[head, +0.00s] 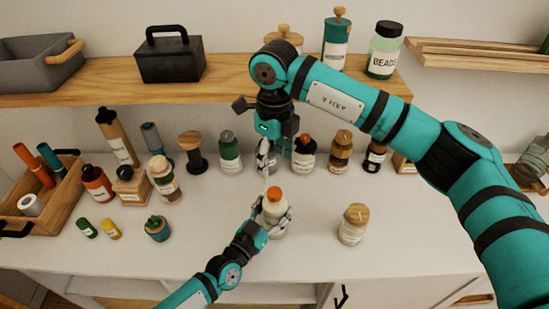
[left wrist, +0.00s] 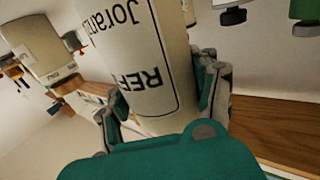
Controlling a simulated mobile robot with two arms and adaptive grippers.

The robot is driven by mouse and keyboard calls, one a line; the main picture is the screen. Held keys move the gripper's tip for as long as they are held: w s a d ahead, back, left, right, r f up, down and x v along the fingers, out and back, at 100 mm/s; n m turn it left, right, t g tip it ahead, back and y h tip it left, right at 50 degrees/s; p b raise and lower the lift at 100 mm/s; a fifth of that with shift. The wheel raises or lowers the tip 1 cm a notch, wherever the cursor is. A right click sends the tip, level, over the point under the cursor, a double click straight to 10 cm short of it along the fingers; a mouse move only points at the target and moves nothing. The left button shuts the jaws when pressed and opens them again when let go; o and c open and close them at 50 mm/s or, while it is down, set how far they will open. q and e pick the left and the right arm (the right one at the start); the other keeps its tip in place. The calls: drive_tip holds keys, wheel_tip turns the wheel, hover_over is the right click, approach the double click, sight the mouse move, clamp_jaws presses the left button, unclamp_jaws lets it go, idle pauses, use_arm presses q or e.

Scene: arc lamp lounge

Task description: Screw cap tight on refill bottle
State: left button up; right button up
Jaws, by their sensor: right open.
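The refill bottle (head: 276,228) is pale, with an orange cap (head: 274,194) on top, and stands about upright near the front middle of the counter. My left gripper (head: 274,213) is shut around its body. In the left wrist view the bottle (left wrist: 150,60) fills the space between the fingers, its label partly readable as "REF". The cap is out of that view. My right gripper (head: 268,160) points down just behind and above the cap in the head view, open, with nothing visible in it. Whether the cap is fully seated cannot be told.
Several bottles stand behind, including a dark one with an orange top (head: 304,155) and a green one (head: 230,155) near the right gripper. A wooden-topped jar (head: 353,225) stands to the right. A wooden tray (head: 62,207) is at left. A shelf (head: 110,92) runs above.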

use_arm(q)
drive_tip(key=o, duration=0.6)
drive_tip(key=v, duration=1.2)
